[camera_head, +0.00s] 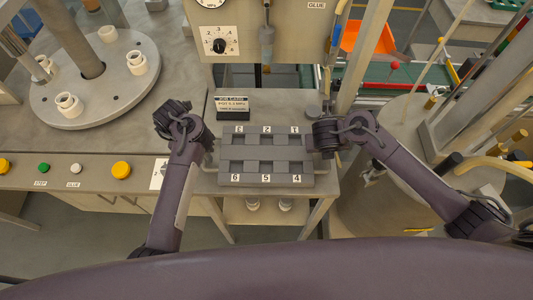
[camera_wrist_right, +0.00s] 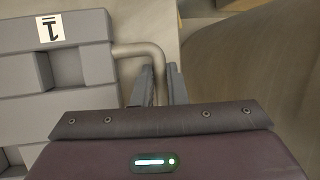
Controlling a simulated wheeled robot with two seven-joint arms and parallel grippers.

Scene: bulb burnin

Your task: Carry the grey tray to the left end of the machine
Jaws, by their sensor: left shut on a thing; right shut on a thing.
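The grey tray (camera_head: 266,152) sits at the middle of the head view, over a small metal table. It has two rows of square compartments labelled 1 to 6, and its pockets look empty. My left gripper (camera_head: 205,150) is at the tray's left handle, shut on it, with its fingers mostly hidden by the wrist. My right gripper (camera_head: 317,144) is at the right side of the tray. In the right wrist view its fingers (camera_wrist_right: 162,85) are shut around the bent handle (camera_wrist_right: 140,50). I cannot tell whether the tray touches the table.
The machine bench with its round turntable (camera_head: 95,100) and a row of buttons (camera_head: 121,170) lies to the left. A sign (camera_head: 233,104) stands behind the tray. A dial panel (camera_head: 220,45) and nozzle (camera_head: 267,40) are above. A post (camera_head: 362,50) rises behind right.

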